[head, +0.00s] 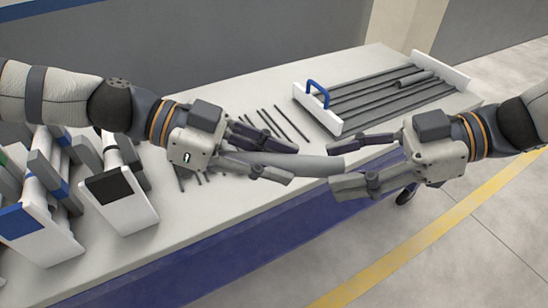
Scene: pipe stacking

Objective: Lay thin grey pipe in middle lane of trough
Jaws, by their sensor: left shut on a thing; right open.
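My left gripper (287,163) is shut on a grey pipe (318,166), held above the table near its front edge. The pipe points right, and its right part lies between the fingers of my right gripper (338,167), which is open. Both grippers hide parts of the pipe. The trough (338,122) lies at the back right of the table, with several long dark lanes between white end plates and a blue handle (318,92) at its left end. A short grey cylindrical piece (416,78) rests in the trough near its far right end.
Several thin dark rods (278,122) lie loose on the table (225,95) between my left gripper and the trough. White and grey racks (125,200) stand at the left. The table's front edge runs below the grippers, with open floor beyond.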

